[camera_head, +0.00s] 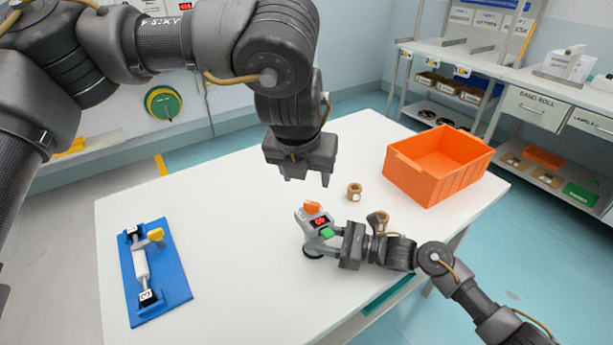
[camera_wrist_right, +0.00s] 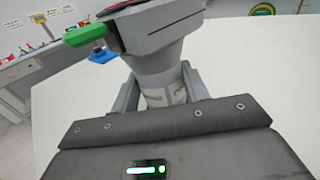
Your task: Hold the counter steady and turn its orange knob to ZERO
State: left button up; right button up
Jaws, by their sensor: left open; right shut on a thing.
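The counter (camera_head: 306,225) stands on the white table near its middle, a grey device with a red-lit display (camera_head: 321,221). Its orange knob (camera_head: 312,207) is at the top, and a green part (camera_head: 327,233) sticks out at its near side. My right gripper (camera_head: 328,247) is shut on the counter's body from the right. The right wrist view shows the counter's grey stem (camera_wrist_right: 158,68) between the fingers, with the green part (camera_wrist_right: 85,33) at upper left; the knob is out of that view. My left gripper (camera_head: 307,180) is open and empty above the knob, apart from it.
An orange bin (camera_head: 425,186) stands at the table's back right. A blue board (camera_head: 174,270) with a white roller lies at left. The table (camera_head: 225,215) between is clear.

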jog(key=o, duration=1.2)
jog(key=shift+c, duration=0.2)
